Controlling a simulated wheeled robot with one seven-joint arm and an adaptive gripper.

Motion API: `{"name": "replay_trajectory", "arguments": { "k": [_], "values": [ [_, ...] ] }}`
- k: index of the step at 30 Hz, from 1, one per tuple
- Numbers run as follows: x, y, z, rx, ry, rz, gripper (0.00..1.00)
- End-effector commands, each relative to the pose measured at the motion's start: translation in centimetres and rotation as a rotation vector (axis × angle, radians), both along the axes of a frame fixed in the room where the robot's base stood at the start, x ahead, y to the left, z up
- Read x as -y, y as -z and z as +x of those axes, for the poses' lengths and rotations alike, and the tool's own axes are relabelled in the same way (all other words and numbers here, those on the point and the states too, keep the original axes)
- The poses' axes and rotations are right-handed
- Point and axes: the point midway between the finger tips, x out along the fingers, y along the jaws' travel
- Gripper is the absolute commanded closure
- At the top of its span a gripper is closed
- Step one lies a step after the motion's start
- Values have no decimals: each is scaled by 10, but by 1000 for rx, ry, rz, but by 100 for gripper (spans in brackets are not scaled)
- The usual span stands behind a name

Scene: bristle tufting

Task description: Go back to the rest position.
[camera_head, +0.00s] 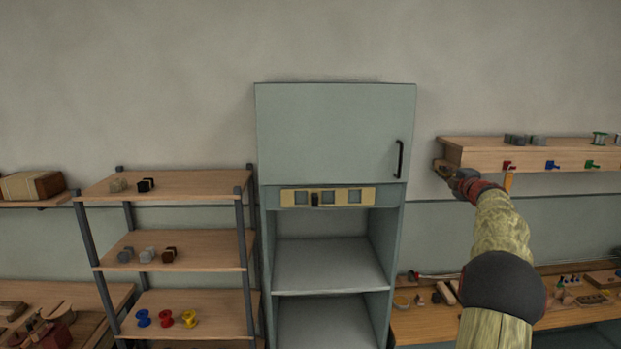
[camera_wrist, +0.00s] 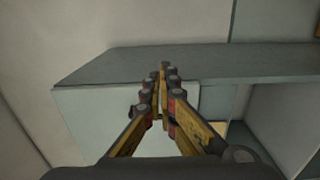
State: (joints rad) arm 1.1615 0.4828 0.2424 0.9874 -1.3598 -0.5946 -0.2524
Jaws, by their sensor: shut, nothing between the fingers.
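My arm reaches up at the right in the head view. My gripper (camera_head: 441,168) is in front of the left end of the wall shelf, to the right of the tall cabinet (camera_head: 335,130). I cannot tell whether it touches the shelf. In the wrist view my gripper (camera_wrist: 164,70) has its yellow and black fingers drawn together at the tips, with nothing held between them. Behind the fingers is a grey-green surface (camera_wrist: 230,63) with an open compartment below it at the right.
The wall shelf (camera_head: 540,153) carries grey blocks, a green spool and coloured hooks. A workbench (camera_head: 420,325) with small parts is below. A rack (camera_head: 168,183) with blocks and spools stands left. The cabinet door is shut; its lower compartments are open and look empty.

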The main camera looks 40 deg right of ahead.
Motion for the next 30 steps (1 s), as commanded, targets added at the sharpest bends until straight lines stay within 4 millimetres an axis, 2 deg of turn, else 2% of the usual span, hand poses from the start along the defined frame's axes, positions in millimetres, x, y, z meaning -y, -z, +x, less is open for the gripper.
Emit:
{"name": "replay_trajectory", "arguments": {
  "k": [5, 8, 11, 13, 15, 17, 20, 23, 29, 30],
  "values": [
    [2, 0, -1, 4, 11, 9, 100],
    [17, 2, -12, 16, 80, 41, 100],
    [41, 31, -34, 52, 205, 149, 100],
    [53, 63, -52, 72, 295, 242, 100],
    [58, 90, -75, 96, 392, 337, 100],
    [54, 111, -96, 121, 484, 429, 100],
    [21, 154, -116, 153, 623, 596, 100],
    [-30, 189, -122, 167, 724, 742, 100],
    [-154, 250, -122, 149, 854, 990, 100],
    [-180, 261, -122, 139, 873, 1033, 100]
  ]
}}
